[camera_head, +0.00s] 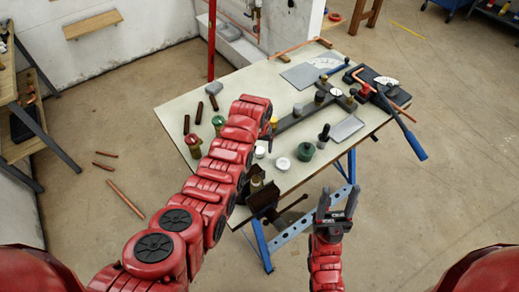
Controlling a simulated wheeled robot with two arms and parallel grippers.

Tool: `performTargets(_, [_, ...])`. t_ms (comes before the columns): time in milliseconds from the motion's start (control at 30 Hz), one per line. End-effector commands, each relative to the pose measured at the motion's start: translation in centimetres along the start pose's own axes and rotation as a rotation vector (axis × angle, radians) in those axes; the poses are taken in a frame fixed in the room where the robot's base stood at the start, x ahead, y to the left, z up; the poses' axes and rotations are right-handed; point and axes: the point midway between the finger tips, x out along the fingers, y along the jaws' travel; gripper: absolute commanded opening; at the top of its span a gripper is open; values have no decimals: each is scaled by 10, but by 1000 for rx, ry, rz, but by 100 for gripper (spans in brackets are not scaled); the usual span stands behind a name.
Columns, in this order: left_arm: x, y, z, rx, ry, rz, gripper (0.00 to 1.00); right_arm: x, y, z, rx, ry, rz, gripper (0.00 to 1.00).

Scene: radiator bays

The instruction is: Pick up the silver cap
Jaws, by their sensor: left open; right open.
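A small silver-grey round piece (336,92), which looks like the silver cap, sits at the dark bar on the workbench; it is too small to be certain. My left arm reaches over the bench from the left. My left gripper (268,131) is mostly hidden by its own wrist, left of that piece and apart from it. My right gripper (338,199) is open and empty, in front of the bench's near right edge, with its fingers pointing up in the picture.
The workbench (240,83) carries two white discs (282,163), a green-topped fitting (306,151), a dark upright piece (323,133), several dark tubes, a grey plate (346,128) and a blue-handled tool (414,144). Copper pipes (126,199) lie on the floor at left.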

Motion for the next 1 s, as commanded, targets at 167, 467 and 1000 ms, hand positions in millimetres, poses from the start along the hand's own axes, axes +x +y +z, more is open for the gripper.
performTargets(167, [9, 0, 0, 0, 0, 0, 81, 4, 0, -1, 0, 0, 0, 57])
performTargets(467, [12, 0, 1, -1, -1, 1, 81, 4, 0, -1, 0, 0, 0, 57])
performTargets(1000, [12, 0, 1, -1, 0, 1, 0, 4, 0, -1, 0, 0, 0, 57])
